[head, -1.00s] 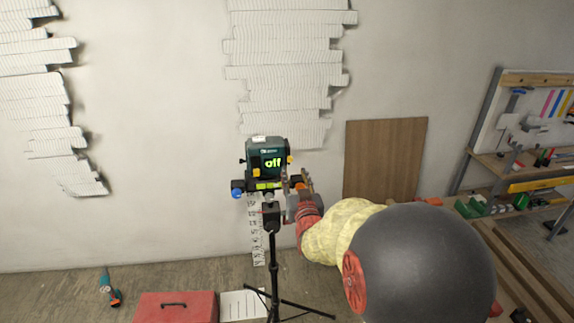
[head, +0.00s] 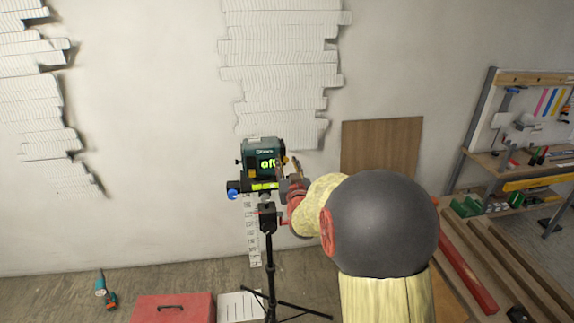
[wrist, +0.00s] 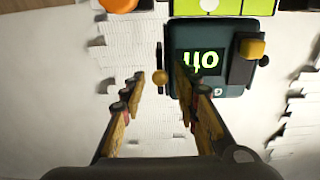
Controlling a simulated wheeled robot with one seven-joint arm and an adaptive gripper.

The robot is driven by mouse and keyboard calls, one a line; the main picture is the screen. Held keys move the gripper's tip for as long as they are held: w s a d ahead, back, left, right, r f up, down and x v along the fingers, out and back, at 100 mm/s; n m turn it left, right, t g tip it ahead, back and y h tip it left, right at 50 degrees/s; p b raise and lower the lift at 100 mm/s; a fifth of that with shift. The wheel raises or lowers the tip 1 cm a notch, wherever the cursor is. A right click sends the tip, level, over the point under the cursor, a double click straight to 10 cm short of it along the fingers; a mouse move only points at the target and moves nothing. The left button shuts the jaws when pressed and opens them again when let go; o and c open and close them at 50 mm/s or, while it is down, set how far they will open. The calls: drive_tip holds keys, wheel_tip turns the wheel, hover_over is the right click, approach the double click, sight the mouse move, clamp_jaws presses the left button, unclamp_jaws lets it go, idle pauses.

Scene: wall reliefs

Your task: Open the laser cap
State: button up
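The laser level (head: 261,153) is a dark teal box on a tripod, with a green "off" on its screen. In the wrist view the laser level (wrist: 215,88) is upside down. A small brass-coloured knob (wrist: 160,77) and a thin black bar stand at its side, on the right in the head view. A yellow block (wrist: 252,48) sits near its other side. I cannot tell which part is the cap. My gripper (head: 288,173) is open and empty at the laser's right side. In the wrist view its fingers lie either side of the knob, one overlapping the screen's edge.
The tripod (head: 269,270) carries a green bubble level (head: 264,186) and a blue knob (head: 233,194) under the laser. A red toolbox (head: 172,307) and a drill (head: 105,289) are on the floor. A brown board (head: 381,147) leans on the wall behind my arm.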

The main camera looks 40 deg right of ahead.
drive_tip(key=c, duration=0.6)
clamp_jaws()
